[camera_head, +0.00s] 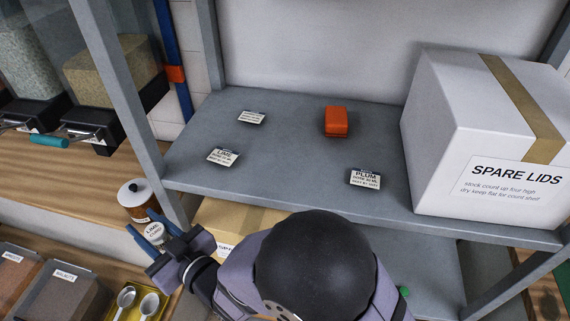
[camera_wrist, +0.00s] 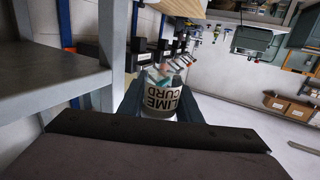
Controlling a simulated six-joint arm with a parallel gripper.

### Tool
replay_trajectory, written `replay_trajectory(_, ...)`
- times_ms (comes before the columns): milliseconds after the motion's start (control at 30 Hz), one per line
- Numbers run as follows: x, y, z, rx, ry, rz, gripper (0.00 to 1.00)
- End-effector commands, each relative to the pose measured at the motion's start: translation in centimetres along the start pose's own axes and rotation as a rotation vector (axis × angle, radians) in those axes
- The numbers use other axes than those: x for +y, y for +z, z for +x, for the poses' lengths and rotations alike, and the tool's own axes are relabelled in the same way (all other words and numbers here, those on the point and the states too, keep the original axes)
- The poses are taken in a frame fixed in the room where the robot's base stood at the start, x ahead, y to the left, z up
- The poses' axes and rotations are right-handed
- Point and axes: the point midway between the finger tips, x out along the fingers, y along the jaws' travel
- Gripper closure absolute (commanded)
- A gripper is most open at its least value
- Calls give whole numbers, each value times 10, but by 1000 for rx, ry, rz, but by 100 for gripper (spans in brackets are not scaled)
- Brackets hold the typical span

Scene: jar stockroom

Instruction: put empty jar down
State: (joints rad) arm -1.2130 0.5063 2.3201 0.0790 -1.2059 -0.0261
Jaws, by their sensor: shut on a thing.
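My gripper (camera_head: 151,228) is at the lower left in the head view, in front of the shelf's left post. Its blue fingers are shut on a jar labelled LIME CURD (camera_head: 155,234). In the wrist view the jar (camera_wrist: 160,101) sits between the two fingers, its label upside down. Its upper part looks see-through, with no lid visible. The grey shelf (camera_head: 290,165) bears a LIME card (camera_head: 222,157), a PLUM card (camera_head: 364,179) and a third card (camera_head: 251,117) too small to read. No jar stands on that shelf.
A red-orange block (camera_head: 336,121) and a large SPARE LIDS box (camera_head: 480,150) are on the shelf. A white-lidded brown jar (camera_head: 137,200) stands just behind my gripper. A grey post (camera_head: 120,100) rises at the shelf's left front. The shelf's middle is mostly bare.

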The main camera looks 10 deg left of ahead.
Motion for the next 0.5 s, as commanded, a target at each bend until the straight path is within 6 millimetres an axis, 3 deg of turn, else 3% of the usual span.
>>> replay_trajectory(333,-49,-32,4,5,-165,-8,91)
replay_trajectory(500,-30,-37,5,3,-87,-3,91)
